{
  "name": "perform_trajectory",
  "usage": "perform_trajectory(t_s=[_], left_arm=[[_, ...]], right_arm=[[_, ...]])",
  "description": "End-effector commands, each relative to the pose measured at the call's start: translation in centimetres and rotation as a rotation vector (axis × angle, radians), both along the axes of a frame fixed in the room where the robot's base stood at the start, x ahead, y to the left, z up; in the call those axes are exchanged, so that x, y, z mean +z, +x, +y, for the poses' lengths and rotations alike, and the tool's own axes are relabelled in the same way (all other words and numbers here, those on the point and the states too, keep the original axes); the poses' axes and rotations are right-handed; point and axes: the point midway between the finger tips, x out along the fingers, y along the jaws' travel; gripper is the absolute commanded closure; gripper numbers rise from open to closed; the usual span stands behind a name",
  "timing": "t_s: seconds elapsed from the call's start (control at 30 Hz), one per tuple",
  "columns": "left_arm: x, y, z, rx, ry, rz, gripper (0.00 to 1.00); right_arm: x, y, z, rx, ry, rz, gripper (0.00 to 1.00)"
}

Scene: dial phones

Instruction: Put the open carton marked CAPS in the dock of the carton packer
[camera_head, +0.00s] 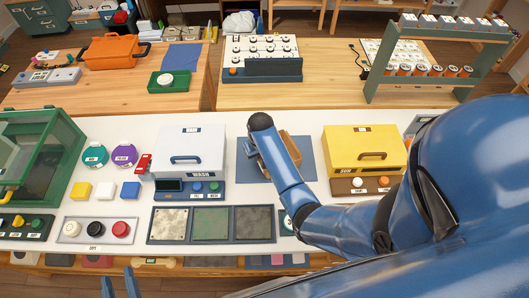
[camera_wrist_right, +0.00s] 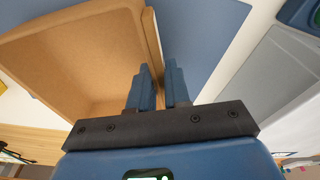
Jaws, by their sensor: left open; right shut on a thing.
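An open brown carton (camera_head: 293,149) is over the blue mat (camera_head: 251,165) in the middle of the white table, partly hidden by my right arm. In the right wrist view the carton (camera_wrist_right: 75,55) fills the upper left and its inside looks empty. No CAPS marking shows. My right gripper (camera_wrist_right: 159,75) is shut on the carton's side wall, one finger on each side of it. I cannot tell if the carton is lifted. My left gripper (camera_head: 120,284) is open and empty at the bottom edge. I cannot tell which thing is the carton packer's dock.
A white WASH machine (camera_head: 189,150) stands left of the mat and a yellow machine (camera_head: 363,149) right of it. A green-framed cabinet (camera_head: 40,150) is at the far left. A tray with three panels (camera_head: 211,224) lies in front. A wooden table (camera_head: 310,92) is behind.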

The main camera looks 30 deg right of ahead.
Motion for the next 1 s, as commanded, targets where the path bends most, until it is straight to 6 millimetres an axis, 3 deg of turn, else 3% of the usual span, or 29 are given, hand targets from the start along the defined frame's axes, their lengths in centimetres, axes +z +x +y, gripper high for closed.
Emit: perform_trajectory(t_s=[0.37,0.77,0.9,1.0], left_arm=[[-0.3,0.0,0.0,0.0,0.0,0.0,0.57],[-1.4,0.0,0.0,0.0,0.0,0.0,0.57],[0.3,0.0,0.0,0.0,0.0,0.0,0.57],[2.0,0.0,0.0,0.0,0.0,0.0,0.57]], right_arm=[[2.8,0.1,0.0,0.0,0.0,-0.005,1.0],[11.6,0.2,0.0,0.0,0.0,-0.008,1.0],[15.3,0.1,0.0,0.0,0.0,-0.003,1.0],[16.6,0.0,0.0,0.0,0.0,0.001,1.0]])
